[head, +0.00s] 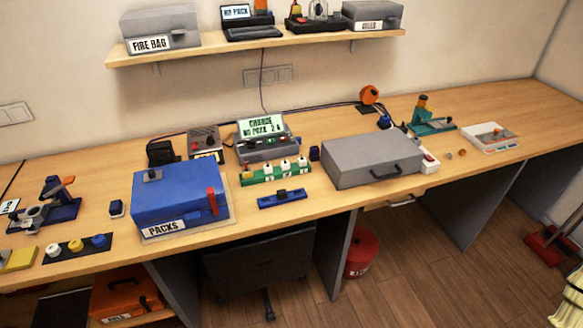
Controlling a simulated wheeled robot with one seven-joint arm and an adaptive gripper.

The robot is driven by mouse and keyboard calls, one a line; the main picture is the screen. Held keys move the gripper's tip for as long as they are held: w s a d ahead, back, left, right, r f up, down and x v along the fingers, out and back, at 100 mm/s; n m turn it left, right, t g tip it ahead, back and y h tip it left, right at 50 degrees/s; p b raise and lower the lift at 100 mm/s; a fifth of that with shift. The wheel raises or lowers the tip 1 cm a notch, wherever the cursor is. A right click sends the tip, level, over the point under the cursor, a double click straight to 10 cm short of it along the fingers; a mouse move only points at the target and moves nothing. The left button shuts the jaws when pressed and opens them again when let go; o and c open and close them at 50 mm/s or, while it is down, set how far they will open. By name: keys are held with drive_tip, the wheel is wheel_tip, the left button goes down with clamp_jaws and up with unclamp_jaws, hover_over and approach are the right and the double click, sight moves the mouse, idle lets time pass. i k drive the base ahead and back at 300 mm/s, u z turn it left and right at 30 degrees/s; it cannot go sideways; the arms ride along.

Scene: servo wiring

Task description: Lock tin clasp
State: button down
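A blue tin (165,192) labelled PACKS stands on the workbench at the left of centre in the head view. Its lid is down and has a small dark grey knob (152,174) on top. A red clasp (212,201) sits upright on the tin's right front side, reaching from near the lid's edge down the wall. I cannot tell from here whether the clasp is latched. My gripper is not in view.
A green strip (276,174) with white-topped pieces and a blue bar (281,199) lie right of the tin. A grey case (350,158) stands further right. A dark mat (66,252) with coloured knobs lies left. A shelf (250,47) hangs above.

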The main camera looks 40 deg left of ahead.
sight(210, 191)
drive_tip(key=z, duration=0.5)
drive_tip(key=i, duration=0.2)
drive_tip(key=u, duration=2.8)
